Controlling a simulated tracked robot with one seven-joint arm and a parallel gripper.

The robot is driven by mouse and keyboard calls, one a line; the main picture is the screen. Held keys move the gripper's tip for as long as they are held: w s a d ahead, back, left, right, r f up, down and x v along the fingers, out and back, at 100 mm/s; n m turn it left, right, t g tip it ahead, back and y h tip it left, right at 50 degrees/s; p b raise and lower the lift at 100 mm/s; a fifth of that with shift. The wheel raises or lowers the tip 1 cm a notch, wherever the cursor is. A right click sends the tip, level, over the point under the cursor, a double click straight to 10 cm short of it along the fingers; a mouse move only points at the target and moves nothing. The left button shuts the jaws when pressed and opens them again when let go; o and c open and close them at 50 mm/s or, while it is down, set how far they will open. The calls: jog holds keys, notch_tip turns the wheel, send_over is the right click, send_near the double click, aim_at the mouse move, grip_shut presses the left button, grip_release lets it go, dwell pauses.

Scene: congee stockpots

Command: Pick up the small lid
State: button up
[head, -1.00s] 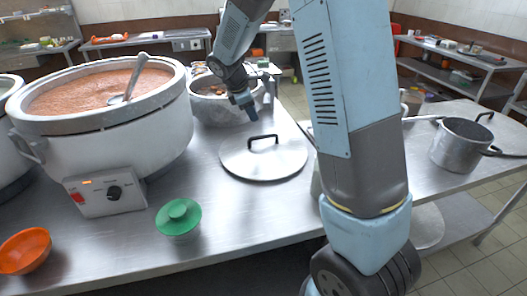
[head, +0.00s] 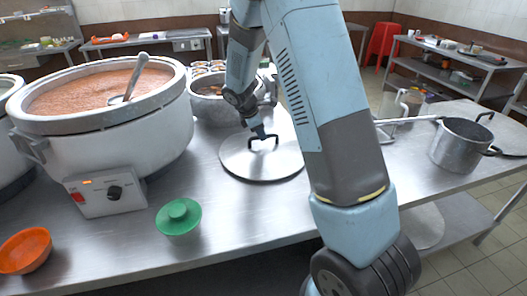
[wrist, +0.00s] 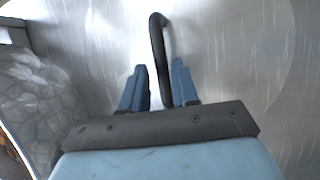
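A round silver lid (head: 258,168) with a black loop handle lies flat on the steel table in front of the small pot. I take it to be the small lid. My gripper (head: 262,135) is at its handle, reaching down from above. In the wrist view the two blue fingers (wrist: 160,88) are apart, with the black handle (wrist: 159,45) running between them. The handle is nearer the right finger, with a gap on the left. The handle's near end is hidden behind my gripper.
A large white cooker (head: 110,145) with a ladle stands at left, and a small pot (head: 212,108) behind the lid. A saucepan (head: 462,145) stands at right.

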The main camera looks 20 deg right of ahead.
aim_at(263, 145)
jog(key=shift+x, duration=1.85)
jog(key=shift+s, duration=0.1)
jog(key=shift+a, duration=0.1)
grip_shut()
